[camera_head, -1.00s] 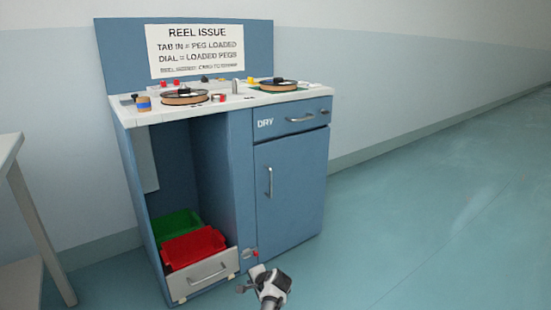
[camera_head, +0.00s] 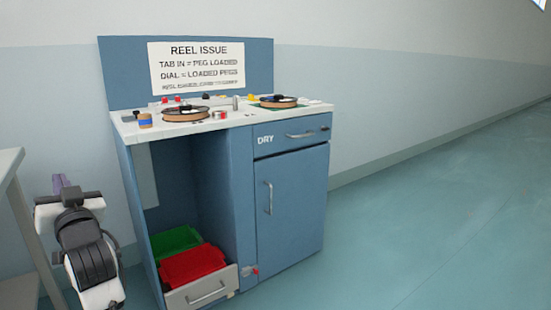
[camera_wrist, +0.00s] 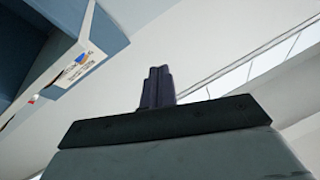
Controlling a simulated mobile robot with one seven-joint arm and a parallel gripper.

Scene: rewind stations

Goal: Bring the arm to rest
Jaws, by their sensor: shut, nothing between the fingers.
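My gripper (camera_wrist: 157,86) shows in the wrist view as two dark fingers pressed together, with nothing between them. In the head view my arm stands at the lower left, between the white table and the blue station, with the gripper (camera_head: 61,183) at its top pointing up. It is clear of the station. The blue reel station (camera_head: 292,200) stands in the middle of the head view. Its upper part shows at the left of the wrist view, seen from below and tilted.
The station's worktop (camera_head: 190,131) carries reels and small parts. Below, an open drawer (camera_head: 205,290) sticks out, with a red bin (camera_head: 190,265) and a green bin (camera_head: 174,240) above it. A white table (camera_head: 10,160) is at the left edge. The floor at right is free.

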